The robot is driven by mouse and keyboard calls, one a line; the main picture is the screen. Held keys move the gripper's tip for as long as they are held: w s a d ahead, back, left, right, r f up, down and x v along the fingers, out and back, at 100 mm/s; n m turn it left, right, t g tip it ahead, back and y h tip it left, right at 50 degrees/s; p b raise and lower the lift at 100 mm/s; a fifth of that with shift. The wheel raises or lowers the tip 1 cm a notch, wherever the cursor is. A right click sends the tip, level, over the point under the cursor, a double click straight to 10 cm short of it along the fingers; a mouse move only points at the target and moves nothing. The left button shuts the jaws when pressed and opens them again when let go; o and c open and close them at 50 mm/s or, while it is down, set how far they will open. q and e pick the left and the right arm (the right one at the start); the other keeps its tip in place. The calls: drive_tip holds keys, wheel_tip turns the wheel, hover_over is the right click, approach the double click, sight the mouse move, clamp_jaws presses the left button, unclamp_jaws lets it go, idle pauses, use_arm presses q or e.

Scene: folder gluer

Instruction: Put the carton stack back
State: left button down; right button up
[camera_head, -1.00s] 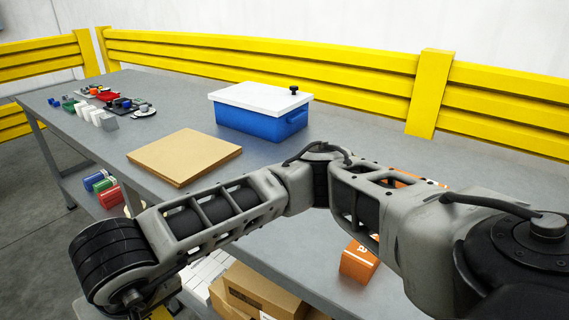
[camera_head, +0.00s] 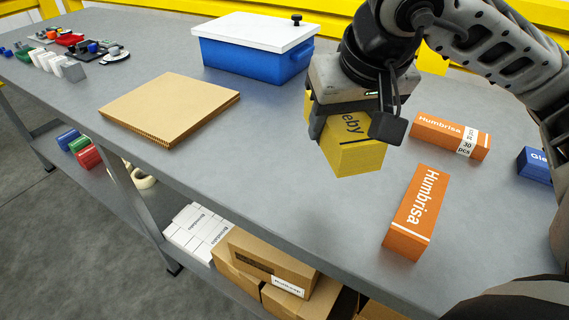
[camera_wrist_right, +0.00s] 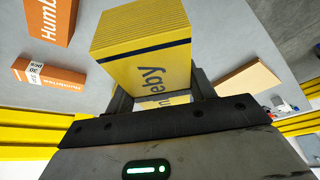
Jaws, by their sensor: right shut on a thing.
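My right gripper (camera_head: 352,130) is shut on a yellow carton stack (camera_head: 352,155) with dark lettering ending in "eby". It holds the stack over the grey table, near the front edge. In the right wrist view the yellow stack (camera_wrist_right: 145,50) sits between the fingers of the gripper (camera_wrist_right: 160,92), its ribbed face showing. Whether the stack touches the table cannot be told. My left gripper is not in view.
Two orange cartons (camera_head: 415,212) (camera_head: 450,136) lie right of the gripper, a blue carton (camera_head: 537,164) beyond. A brown cardboard stack (camera_head: 170,107) lies left. A blue box with white lid (camera_head: 250,50) stands behind. Table between is clear. Cardboard boxes (camera_head: 270,262) sit on the lower shelf.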

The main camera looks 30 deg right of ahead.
sight(305, 114)
drive_tip(key=shift+s+d+r, duration=0.25)
drive_tip(key=shift+s+d, duration=0.05)
drive_tip(key=shift+d, duration=0.2)
drive_tip(key=w+f, duration=0.1)
drive_tip(key=w, duration=0.1)
drive_tip(key=w+a+f, duration=0.1)
drive_tip(key=w, duration=0.2)
drive_tip(key=w+a+f+p, duration=0.1)
drive_tip(key=w, duration=0.2)
drive_tip(key=shift+w+f, duration=0.1)
drive_tip(key=shift+f, duration=0.15)
drive_tip(key=w+f, duration=0.2)
drive_tip(key=w+a+f, duration=0.1)
drive_tip(key=w+f, duration=0.1)
drive_tip(key=f, duration=0.1)
drive_tip(key=shift+w+a+f, duration=0.1)
drive_tip(key=shift+w+f, duration=0.25)
drive_tip(key=f, duration=0.3)
drive_tip(key=shift+w+f+p, duration=0.15)
drive_tip(key=shift+w+p, duration=0.05)
drive_tip(key=shift+p, duration=0.1)
drive_tip(key=shift+f, duration=0.25)
drive_tip(key=o, duration=0.8)
drive_tip(key=shift+f+b, duration=0.1)
drive_tip(key=shift+b, duration=0.2)
drive_tip(key=o, duration=0.4)
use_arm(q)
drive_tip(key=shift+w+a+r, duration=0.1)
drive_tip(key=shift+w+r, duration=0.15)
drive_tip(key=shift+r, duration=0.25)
